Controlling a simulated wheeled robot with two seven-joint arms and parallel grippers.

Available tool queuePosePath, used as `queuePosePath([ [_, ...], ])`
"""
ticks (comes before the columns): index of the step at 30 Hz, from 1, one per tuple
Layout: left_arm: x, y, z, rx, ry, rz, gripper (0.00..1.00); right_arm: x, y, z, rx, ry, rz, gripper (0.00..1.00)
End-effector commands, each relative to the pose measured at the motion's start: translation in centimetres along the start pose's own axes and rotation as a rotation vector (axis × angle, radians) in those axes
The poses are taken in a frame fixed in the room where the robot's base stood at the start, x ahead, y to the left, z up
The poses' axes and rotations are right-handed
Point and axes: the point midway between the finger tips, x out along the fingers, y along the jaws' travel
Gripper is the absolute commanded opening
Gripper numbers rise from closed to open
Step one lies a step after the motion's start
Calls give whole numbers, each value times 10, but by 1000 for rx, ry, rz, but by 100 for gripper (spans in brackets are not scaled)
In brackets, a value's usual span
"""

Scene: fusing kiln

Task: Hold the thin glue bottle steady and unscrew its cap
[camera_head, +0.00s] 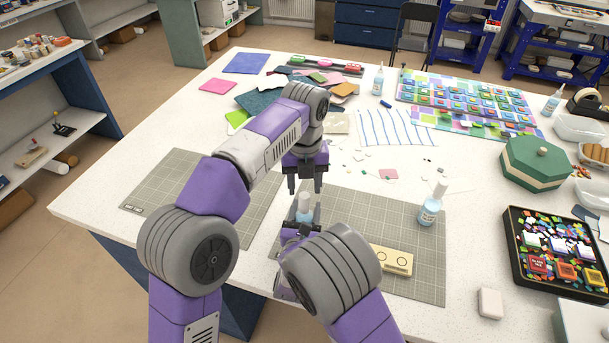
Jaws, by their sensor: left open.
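A small bottle of pale blue liquid with a whitish top (305,208) stands upright over the grey cutting mat. My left gripper (305,190) points down just above it, jaws open, one finger on each side of the bottle's top. My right gripper (300,226) is low at the bottle's near side. Its own wrist hides most of its fingers and the bottle's lower part, so I cannot tell whether it grips the bottle. A second pale blue bottle with a white cap (430,207) stands to the right on the mat. Its label is too small to read.
A cream block with round marks (391,261) lies on the mat right of my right wrist. A green lidded box (535,163) and a black tray of glass pieces (511,246) are at the right. Glass sheets and more bottles (378,80) lie farther back.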

Motion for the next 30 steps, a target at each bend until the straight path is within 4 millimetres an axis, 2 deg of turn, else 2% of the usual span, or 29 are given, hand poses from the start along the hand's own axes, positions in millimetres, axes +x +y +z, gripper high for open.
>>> queuePosePath([
  [6, 34, 0, 0, -1, 2, 1, 49, 0, 0, 0, -1, 1, 0, 0],
  [10, 48, 0, 0, -2, 2, 1, 49, 0, 0, 0, -1, 1, 0, 0],
  [22, 55, 0, 0, -3, 0, -1, 49, 0, 0, 0, -1, 1, 0, 0],
  [30, 55, 0, 0, -3, 0, -1, 8, 0, 0, 0, -1, 1, 0, 0],
])
